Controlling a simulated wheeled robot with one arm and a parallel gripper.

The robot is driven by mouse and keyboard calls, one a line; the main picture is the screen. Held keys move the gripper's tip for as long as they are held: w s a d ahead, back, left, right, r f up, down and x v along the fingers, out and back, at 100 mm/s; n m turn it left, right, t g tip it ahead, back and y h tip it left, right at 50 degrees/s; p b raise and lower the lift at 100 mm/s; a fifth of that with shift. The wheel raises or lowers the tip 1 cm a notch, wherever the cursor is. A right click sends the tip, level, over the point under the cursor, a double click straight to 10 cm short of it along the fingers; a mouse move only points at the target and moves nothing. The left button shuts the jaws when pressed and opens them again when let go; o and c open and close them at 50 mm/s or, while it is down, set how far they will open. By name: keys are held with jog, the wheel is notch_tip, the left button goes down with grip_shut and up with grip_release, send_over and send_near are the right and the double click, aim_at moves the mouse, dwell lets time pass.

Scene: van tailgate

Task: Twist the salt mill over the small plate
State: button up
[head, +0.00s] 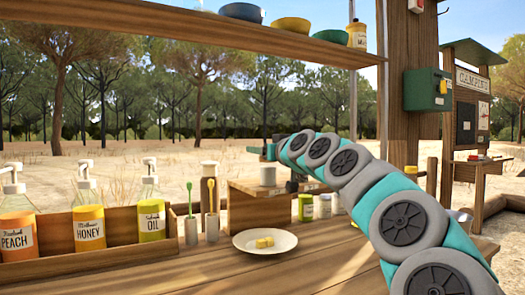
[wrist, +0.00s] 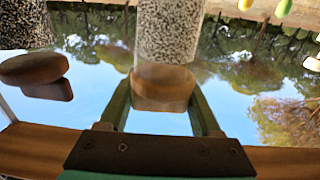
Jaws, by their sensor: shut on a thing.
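My gripper (head: 264,152) is in the head view at the end of my arm, above a wooden box-like stand. In the wrist view my gripper (wrist: 162,112) is shut on the wooden cap of a mill (wrist: 168,30), which has a clear body full of black and white grains. That view is upside down, so the mill hangs below the fingers. I see no label on it. A second, similar mill (wrist: 35,70) shows at the left of the wrist view.
A pale cylinder (head: 267,176) stands on the wooden stand (head: 250,205) below my gripper. Two cups with brushes (head: 211,228) stand left of the plate. A crate (head: 110,263) of pump bottles is at the left. A shelf (head: 240,28) with bowls runs overhead.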

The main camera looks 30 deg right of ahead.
jog(key=shift+s+d+m+g+h, duration=0.1)
jog(key=shift+d+m+g+h, duration=0.15)
jog(key=shift+m+h, duration=0.65)
jog(key=shift+d+m+g+h, duration=0.25)
jog(key=shift+m+h, duration=0.25)
jog(key=shift+h, duration=0.8)
jog(key=shift+s+d+r+m+g+h+p, duration=0.1)
jog(key=shift+m+g+h+p, duration=0.25)
jog(key=shift+m+h, duration=0.25)
jog(key=shift+s+d+m+g+h+p, duration=0.1)
jog(key=shift+m+g+h+p, duration=0.3)
jog(key=shift+h, duration=0.4)
jog(key=shift+s+d+m+g+h+p, duration=0.1)
jog(key=shift+d+m+g+h+p, duration=0.1)
jog(key=shift+m+g+h, duration=0.5)
jog(key=shift+s+d+m+g+h+p, duration=0.1)
jog(key=shift+m+g+h+p, duration=0.1)
jog(key=shift+m+g+h, duration=0.45)
jog(key=shift+s+d+m+g+h, duration=0.15)
jog(key=shift+s+m+g+h, duration=0.05)
jog(key=shift+m+g+h, duration=1.15)
jog(key=shift+s+d+m+g+h, duration=0.15)
jog(key=shift+m+g+h, duration=0.85)
jog(key=shift+g, duration=0.55)
jog(key=shift+s+m+g+h, duration=0.2)
jog(key=shift+m+g+h, duration=0.3)
jog(key=shift+m+g, duration=0.5)
jog(key=shift+s+m+g, duration=0.2)
jog(key=shift+m+g, duration=0.1)
jog(key=shift+g, duration=0.6)
